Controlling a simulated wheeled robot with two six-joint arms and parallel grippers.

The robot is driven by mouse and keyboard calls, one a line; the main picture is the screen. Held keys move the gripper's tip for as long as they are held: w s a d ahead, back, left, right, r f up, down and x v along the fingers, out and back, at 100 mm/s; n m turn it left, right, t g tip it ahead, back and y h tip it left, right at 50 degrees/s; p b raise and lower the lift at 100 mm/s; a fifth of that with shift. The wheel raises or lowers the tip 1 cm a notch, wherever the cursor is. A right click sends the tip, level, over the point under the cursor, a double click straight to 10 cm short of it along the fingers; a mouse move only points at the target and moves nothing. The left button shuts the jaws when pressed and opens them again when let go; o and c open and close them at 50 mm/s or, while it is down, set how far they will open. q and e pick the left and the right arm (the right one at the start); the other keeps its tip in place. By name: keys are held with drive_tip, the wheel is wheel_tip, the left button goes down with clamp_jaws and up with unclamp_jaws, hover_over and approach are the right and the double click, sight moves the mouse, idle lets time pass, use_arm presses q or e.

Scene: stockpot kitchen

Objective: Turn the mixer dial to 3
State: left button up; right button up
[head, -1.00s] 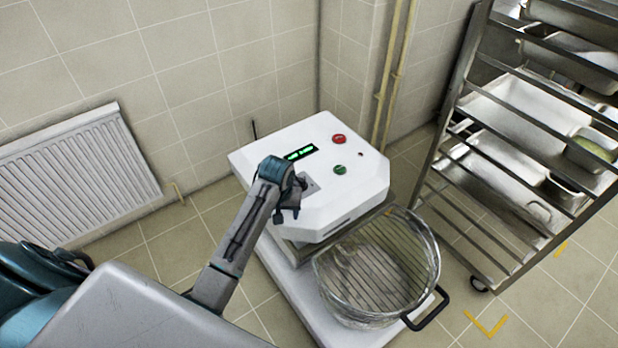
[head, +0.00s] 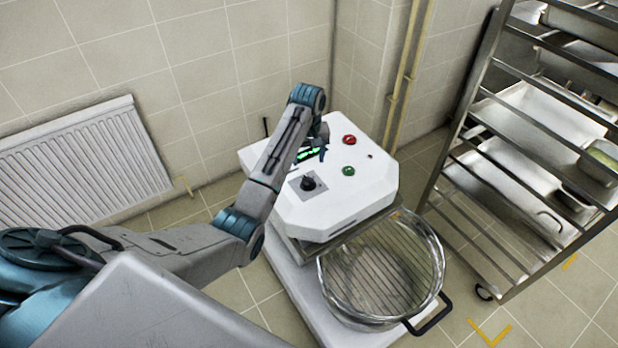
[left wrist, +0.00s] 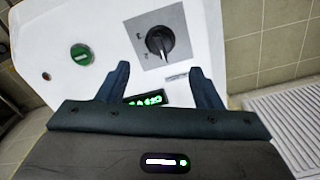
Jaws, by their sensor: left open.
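The mixer (head: 345,210) is a white machine with a sloped top. Its dial (head: 308,184) is a black knob on a grey square plate; it also shows in the left wrist view (left wrist: 160,41). The dial's marks are too small to read. My left gripper (head: 316,150) is open and empty above the green-lit display, behind the dial and apart from it. In the left wrist view, its two fingers (left wrist: 162,84) stand apart on either side of the display (left wrist: 146,99), with the dial beyond them. My right gripper is not in view.
A green button (head: 348,170) and a red button (head: 349,140) sit right of the display. A bowl with a wire guard (head: 380,268) stands in front of the mixer. A metal rack (head: 480,150) with trays stands at right, a radiator (head: 85,160) at left.

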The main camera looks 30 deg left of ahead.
sight(308, 177)
use_arm(q)
wheel_tip(308, 177, down, 10)
drive_tip(key=shift+r+p, duration=0.15)
drive_tip(key=shift+p, duration=0.3)
drive_tip(key=c, duration=1)
